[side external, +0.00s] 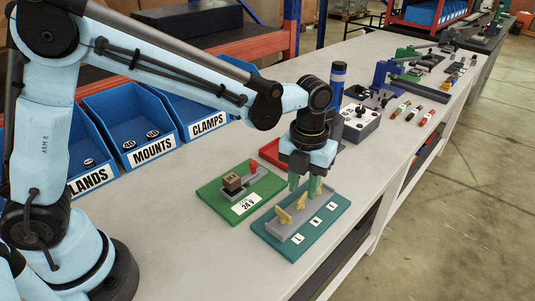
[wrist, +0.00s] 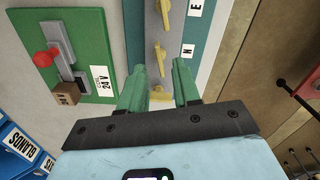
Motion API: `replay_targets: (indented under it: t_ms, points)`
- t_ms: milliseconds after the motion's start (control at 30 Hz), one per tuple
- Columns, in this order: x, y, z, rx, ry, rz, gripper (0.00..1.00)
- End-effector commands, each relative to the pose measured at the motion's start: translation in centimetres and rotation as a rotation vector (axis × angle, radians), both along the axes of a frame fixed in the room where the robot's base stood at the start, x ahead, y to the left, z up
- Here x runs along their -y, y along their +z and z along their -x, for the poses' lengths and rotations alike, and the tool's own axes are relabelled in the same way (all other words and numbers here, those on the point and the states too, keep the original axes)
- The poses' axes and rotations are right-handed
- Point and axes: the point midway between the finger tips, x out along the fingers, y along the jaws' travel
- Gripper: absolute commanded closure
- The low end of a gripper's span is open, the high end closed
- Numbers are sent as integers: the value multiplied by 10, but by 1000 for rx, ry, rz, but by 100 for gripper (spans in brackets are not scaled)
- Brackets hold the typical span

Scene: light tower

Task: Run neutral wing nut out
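A teal board (side external: 285,246) carries a grey block with yellow wing nuts and labels L, N and E. The neutral wing nut (side external: 301,201) is the middle one beside the N label (side external: 316,221); it also shows in the wrist view (wrist: 159,53), just beyond my fingertips. The L wing nut (side external: 284,216) stands nearer the side camera. The E wing nut (wrist: 165,12) shows at the top of the wrist view and is hidden by my fingers in the side view. My gripper (side external: 304,188) is open above the block, its green fingers pointing down, empty; a yellow wing nut shows between them in the wrist view.
A green board (side external: 228,208) with a 24 V label, a brown box and a red knob (side external: 253,166) lies left of the teal board. A red tray (side external: 271,152) and a grey box (side external: 361,122) stand behind. Blue bins (side external: 140,130) line the left. Bare bench lies in front.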

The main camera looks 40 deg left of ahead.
Motion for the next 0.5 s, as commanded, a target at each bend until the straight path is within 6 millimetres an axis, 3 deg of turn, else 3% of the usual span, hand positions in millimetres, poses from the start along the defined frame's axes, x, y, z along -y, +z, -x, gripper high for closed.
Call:
replay_targets:
  t_ms: [200,500]
  points:
    - [0,-22,0,1,1,0,68]
    - [0,-28,0,1,1,0,68]
